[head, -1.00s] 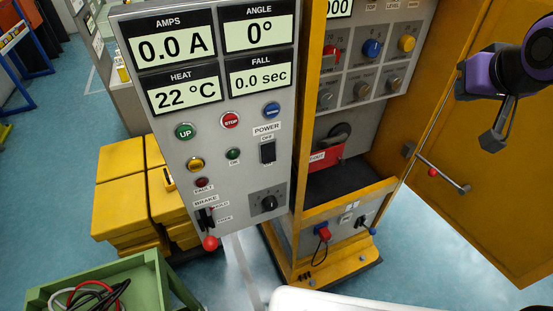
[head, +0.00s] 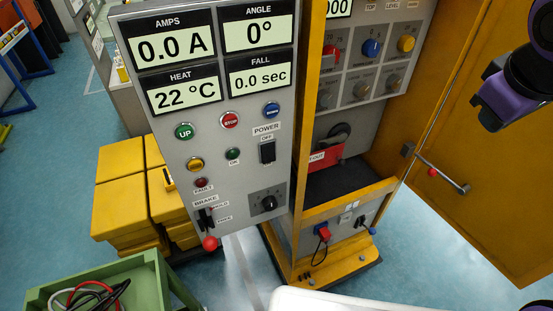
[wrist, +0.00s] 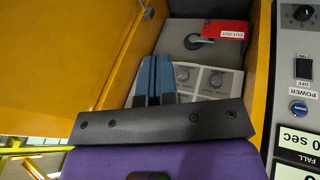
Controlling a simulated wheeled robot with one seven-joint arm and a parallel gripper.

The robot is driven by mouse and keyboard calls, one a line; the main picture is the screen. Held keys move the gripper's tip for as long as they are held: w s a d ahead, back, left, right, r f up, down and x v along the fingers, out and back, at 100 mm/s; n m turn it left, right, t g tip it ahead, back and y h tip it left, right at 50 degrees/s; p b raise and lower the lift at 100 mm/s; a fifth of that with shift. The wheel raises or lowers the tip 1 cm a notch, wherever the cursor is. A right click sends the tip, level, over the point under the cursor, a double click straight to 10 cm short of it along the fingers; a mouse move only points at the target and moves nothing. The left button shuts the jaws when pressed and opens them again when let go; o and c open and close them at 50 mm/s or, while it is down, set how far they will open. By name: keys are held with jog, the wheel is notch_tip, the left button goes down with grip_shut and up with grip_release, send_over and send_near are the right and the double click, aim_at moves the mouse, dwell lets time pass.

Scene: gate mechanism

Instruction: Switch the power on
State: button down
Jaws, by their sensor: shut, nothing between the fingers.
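The power switch (head: 267,152) is a black rocker on the grey control panel (head: 235,190), under the labels POWER and OFF. Which way it is tipped is too small to tell. It also shows upside down at the right edge of the wrist view (wrist: 303,68). My gripper (wrist: 154,60) shows in the wrist view with its blue-grey fingers shut and empty. It points toward the open yellow cabinet, well to the side of the switch and apart from it. In the head view my purple wrist is at the right edge and the fingertips cannot be made out.
UP (head: 184,131), STOP (head: 230,120) and DOWN (head: 271,110) buttons sit near the switch. A brake lever with a red knob (head: 210,243) sticks out low. The open yellow door (head: 490,150) with its handle stands right. A green crate (head: 110,285) with cables is front left.

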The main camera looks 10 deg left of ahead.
aim_at(276, 160)
jog(key=w+a+f+n+y, duration=0.2)
jog(key=w+a+f+n, duration=0.2)
jog(key=a+f+n, duration=0.8)
jog(key=s+a+n+g+y, duration=0.3)
jog(key=s+a+n+y, duration=0.1)
jog(key=a, duration=1)
jog(key=shift+r+n+y, duration=0.25)
jog(key=shift+n+y, duration=0.65)
jog(key=shift+y, duration=0.4)
jog(key=shift+f, duration=0.15)
jog(key=shift+w+a+f, duration=0.8)
jog(key=shift+a+f, duration=0.45)
jog(key=shift+f, duration=0.15)
jog(key=shift+w+a+f, duration=0.85)
jog(key=shift+a+f, duration=0.4)
jog(key=shift+f, duration=0.2)
jog(key=shift+w+a+f, duration=0.8)
jog(key=shift+a+f, duration=0.45)
jog(key=shift+f, duration=0.15)
